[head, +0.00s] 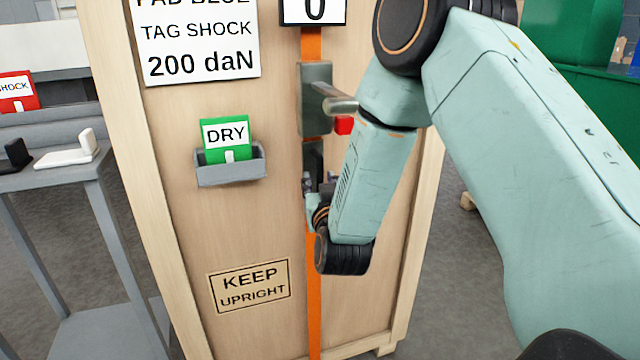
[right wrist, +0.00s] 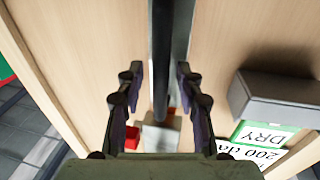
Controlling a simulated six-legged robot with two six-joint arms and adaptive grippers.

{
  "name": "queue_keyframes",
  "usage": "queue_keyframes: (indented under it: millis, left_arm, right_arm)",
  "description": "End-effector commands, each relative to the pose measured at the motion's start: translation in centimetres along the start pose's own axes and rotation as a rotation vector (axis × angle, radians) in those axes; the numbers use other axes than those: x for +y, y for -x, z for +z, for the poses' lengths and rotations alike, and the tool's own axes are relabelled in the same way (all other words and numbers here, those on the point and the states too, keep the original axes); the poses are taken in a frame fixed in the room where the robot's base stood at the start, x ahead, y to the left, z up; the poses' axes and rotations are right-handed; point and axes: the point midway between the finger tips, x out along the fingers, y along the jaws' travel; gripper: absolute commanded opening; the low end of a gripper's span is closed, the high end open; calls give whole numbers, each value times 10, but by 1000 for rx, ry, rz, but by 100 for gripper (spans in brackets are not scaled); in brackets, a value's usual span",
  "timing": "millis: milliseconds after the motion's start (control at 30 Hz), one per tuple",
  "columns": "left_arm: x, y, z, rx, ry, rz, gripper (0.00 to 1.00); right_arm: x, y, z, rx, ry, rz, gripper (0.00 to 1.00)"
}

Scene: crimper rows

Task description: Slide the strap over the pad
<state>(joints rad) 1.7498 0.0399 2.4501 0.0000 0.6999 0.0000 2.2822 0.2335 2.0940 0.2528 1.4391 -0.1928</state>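The orange strap (head: 314,290) runs vertically down the front of the wooden crate (head: 380,290). A grey metal tensioner (head: 315,85) with a side handle sits on its line. A dark piece (head: 313,158) lies just below the tensioner. My right gripper (head: 318,187) is at the strap line below that piece. In the right wrist view my right gripper (right wrist: 160,72) is open, with fingers on both sides of a dark grey upright bar (right wrist: 172,40). I cannot tell whether they touch it. A white L-shaped pad (head: 68,152) and a black pad (head: 14,155) lie on the left stand. My left gripper is out of view.
A grey holder (head: 232,172) with a green DRY tag (head: 226,138) is fixed left of the strap. A sign (head: 200,40) reads TAG SHOCK 200 daN; the display (head: 314,10) shows 0. A red block (head: 344,125) is beside the tensioner. A red SHOCK tag (head: 17,92) stands at left.

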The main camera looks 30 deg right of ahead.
Motion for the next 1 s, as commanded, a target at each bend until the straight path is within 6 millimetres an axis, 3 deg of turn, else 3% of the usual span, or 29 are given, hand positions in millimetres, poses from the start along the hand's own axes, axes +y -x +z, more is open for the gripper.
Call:
queue_keyframes:
  millis: [200, 633, 1000]
  left_arm:
    - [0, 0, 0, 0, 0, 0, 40]
    - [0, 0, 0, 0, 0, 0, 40]
    - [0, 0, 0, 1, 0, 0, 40]
  right_arm:
    - [-1, -1, 0, 0, 0, 0, 36]
    - [-1, -1, 0, 0, 0, 0, 0]
    - [-1, -1, 0, 0, 0, 0, 0]
